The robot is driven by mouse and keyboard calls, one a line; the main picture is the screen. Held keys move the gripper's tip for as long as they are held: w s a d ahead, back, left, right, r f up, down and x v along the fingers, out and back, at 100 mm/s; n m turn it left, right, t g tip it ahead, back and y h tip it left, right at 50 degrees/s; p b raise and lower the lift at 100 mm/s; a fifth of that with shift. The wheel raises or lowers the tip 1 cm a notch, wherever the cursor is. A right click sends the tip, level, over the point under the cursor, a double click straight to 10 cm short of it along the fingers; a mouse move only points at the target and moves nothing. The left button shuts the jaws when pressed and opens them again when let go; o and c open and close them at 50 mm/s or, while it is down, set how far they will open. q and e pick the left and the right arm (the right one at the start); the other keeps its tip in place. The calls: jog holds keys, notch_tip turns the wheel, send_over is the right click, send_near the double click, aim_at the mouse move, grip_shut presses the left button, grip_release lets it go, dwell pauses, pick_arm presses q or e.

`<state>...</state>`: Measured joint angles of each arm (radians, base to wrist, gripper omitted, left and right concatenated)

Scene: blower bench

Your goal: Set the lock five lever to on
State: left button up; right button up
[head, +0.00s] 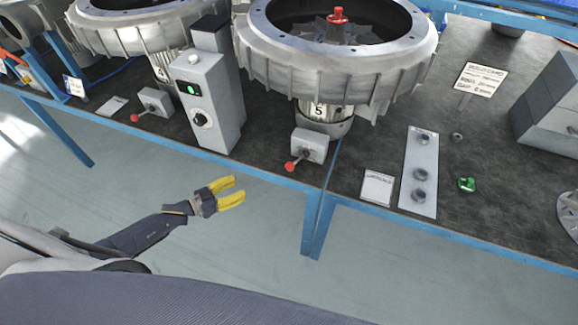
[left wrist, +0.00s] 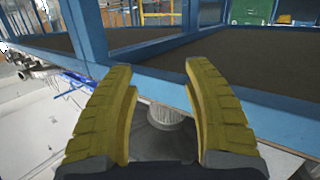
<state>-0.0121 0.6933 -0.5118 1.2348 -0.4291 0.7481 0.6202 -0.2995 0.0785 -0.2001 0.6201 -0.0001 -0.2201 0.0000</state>
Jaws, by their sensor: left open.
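The lock five box (head: 310,146) is a small grey box at the bench's front edge, below the blower marked 5 (head: 318,111). Its lever (head: 291,165) has a red knob and points to the lower left, toward the front edge. My left gripper (head: 238,189) has yellow fingers. It is open and empty in front of the bench, to the left of the lever and apart from it. In the left wrist view the open fingers (left wrist: 160,78) have nothing between them, and I cannot make out the lever there. My right gripper is in neither view.
A grey control box (head: 212,103) with a green light stands left of lock five. Another red-knobbed lock box (head: 156,101) is further left. A white card (head: 377,188) and a plate with knobs (head: 419,172) lie to the right. The blue bench edge (head: 268,178) runs in front.

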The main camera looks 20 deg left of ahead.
pick_arm(q)
notch_tip(320, 180, up, 13)
jog(key=s+d+m+g+h, duration=0.2)
jog(key=d+m+g+h, duration=0.1)
jog(key=g+h, duration=0.15)
jog(key=h, duration=0.1)
send_near(289, 166)
jog(key=x, duration=0.3)
jog(key=f+x, duration=0.1)
jog(key=x, duration=0.6)
jog(key=shift+w+a+f, duration=0.1)
jog(key=shift+w+f, duration=0.05)
jog(key=shift+w, duration=0.2)
jog(key=shift+c, duration=0.2)
grip_shut()
